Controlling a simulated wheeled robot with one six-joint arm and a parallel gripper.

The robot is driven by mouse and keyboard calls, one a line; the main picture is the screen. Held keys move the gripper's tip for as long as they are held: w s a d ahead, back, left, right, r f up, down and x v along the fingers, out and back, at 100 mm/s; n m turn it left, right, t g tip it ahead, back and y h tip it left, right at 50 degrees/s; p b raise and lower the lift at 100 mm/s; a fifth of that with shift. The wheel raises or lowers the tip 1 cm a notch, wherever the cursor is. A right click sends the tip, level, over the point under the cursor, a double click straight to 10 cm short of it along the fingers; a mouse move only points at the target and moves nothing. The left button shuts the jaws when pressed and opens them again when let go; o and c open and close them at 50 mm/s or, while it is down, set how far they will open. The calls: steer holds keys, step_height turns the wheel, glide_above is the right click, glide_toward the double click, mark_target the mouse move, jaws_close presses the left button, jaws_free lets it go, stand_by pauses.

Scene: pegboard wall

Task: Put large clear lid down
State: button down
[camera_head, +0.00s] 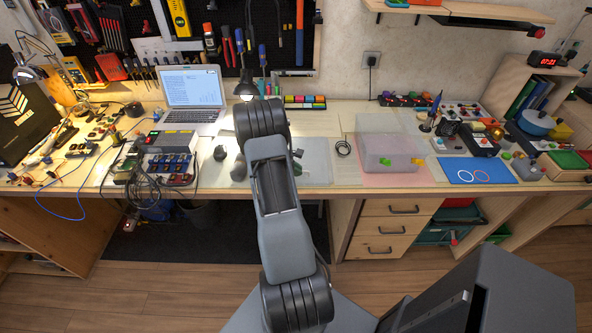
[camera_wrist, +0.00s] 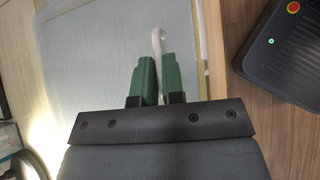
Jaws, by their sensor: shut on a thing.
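The large clear lid (camera_wrist: 95,50) is a pale, see-through sheet that fills much of the upper left of the wrist view. My gripper (camera_wrist: 156,57) has green fingers close together, shut on a thin white piece (camera_wrist: 157,39) at the lid's right part, which looks like its handle. In the head view the lid (camera_head: 316,163) shows as a pale sheet at the front of the bench, just right of my arm. I cannot tell whether the lid touches the bench.
A clear box (camera_head: 388,150) with green clips stands to the right on a pink mat. A blue mat (camera_head: 476,170) lies farther right.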

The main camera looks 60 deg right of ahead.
steer(key=c, duration=1.2)
jaws_free()
steer(key=w+a+r+m+t+b, duration=0.1)
steer(key=w+a+r, duration=0.2)
steer(key=a+r, duration=0.4)
steer(key=w+a+r+t, duration=0.1)
steer(key=w+a+r, duration=0.3)
steer(key=a+r, duration=0.2)
steer(key=s+a+r+m+t+y, duration=0.1)
steer(key=s+a+r+t+y, duration=0.1)
steer(key=a, duration=0.7)
steer(key=s+a+r+m+t+y, duration=0.2)
steer(key=s+a, duration=0.3)
steer(key=a, duration=0.4)
steer(key=s+a+r+m+t+y, duration=0.2)
steer(key=s+a+r+t, duration=0.1)
steer(key=a, duration=0.6)
steer(key=shift+s+r+t+y, duration=0.3)
steer(key=shift+s+r+t, duration=0.15)
steer(key=shift+r, duration=0.2)
